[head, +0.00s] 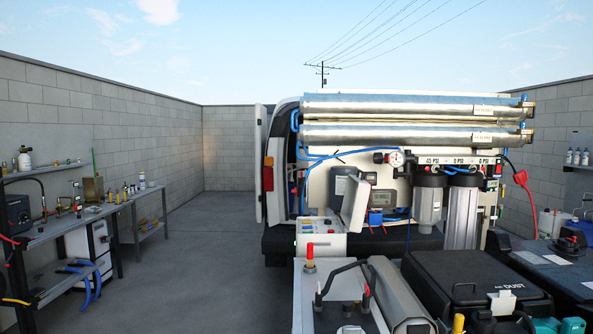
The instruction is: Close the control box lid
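A light grey box (318,241) with small coloured buttons on top sits near the middle of the head view, behind the van's rear bumper area; I take it to be the control box. A pale grey panel (355,204) stands up tilted at its right side and looks like its lid, standing open. The hinge between them is too small to make out. My gripper does not show in this view, so its place relative to the lid cannot be seen.
Silver membrane tubes (410,106) lie across the white van's rear (283,150), above filter housings (428,203). A black case (475,281) and other equipment fill the front right. A workbench (100,212) lines the left wall. The concrete floor (205,250) between bench and van is clear.

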